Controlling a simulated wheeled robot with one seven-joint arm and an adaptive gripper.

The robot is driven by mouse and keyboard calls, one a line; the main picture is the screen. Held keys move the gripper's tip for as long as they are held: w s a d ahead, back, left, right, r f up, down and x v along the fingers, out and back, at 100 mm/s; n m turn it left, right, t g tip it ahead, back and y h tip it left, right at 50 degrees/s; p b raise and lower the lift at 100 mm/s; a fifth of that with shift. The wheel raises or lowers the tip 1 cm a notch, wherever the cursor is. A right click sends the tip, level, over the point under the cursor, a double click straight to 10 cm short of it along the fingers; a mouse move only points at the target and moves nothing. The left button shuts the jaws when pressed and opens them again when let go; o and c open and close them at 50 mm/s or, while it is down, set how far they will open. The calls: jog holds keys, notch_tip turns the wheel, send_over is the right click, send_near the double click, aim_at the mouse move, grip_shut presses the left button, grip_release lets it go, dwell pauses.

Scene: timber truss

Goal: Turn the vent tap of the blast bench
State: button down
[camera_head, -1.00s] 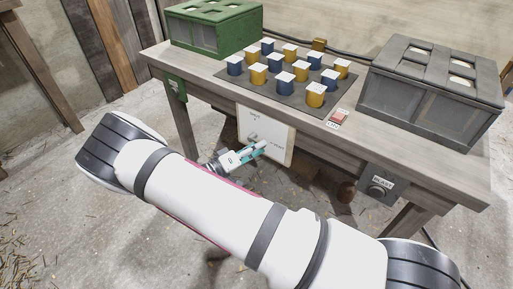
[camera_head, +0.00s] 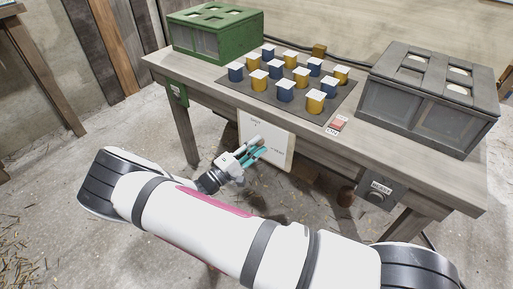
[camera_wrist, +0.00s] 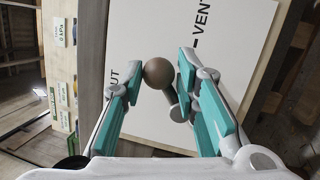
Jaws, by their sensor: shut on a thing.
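The vent tap (camera_wrist: 158,73) shows in the wrist view as a brown-grey round knob on a short grey lever, in front of a white panel (camera_wrist: 150,30). The panel carries the lettering "VENT" on the right and "...UT" on the left. My gripper (camera_wrist: 160,68) has its teal-padded fingers on both sides of the knob and is shut on it. In the head view my gripper (camera_head: 256,149) is at the white panel (camera_head: 284,150) on the front of the blast bench (camera_head: 205,78). There the fingers mostly hide the tap.
On the bench stand a green box (camera_head: 190,42), a dark mat (camera_head: 262,92) with several blue and yellow blocks, a red button (camera_head: 338,123) and a grey box (camera_head: 400,108). A dial box (camera_head: 377,196) hangs at the front right. The floor below is mostly clear.

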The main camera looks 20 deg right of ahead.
jog(key=n+t, duration=0.1)
jog(key=n, duration=0.1)
jog(key=w+a+r+n+t+p, duration=0.1)
jog(key=n, duration=0.4)
jog(key=shift+w+a+r+t+p, duration=0.15)
jog(key=shift+w+r+t+p, duration=0.15)
jog(key=shift+w+t, duration=0.1)
jog(key=shift+w+a+n+t+y+p, duration=0.15)
jog(key=shift+n+t, duration=0.1)
jog(key=shift+n, duration=0.5)
jog(key=shift+w+a+n+t+y+p, duration=0.1)
jog(key=shift+n+t+y+p, duration=0.15)
jog(key=shift+n, duration=0.55)
jog(key=shift+w+a+n+t+y+p, duration=0.15)
jog(key=shift+n+t, duration=0.15)
jog(key=shift+n, duration=0.45)
jog(key=shift+f, duration=0.1)
jog(key=c, duration=1.2)
grip_release()
jog(key=shift+d, duration=0.1)
jog(key=v, duration=1.2)
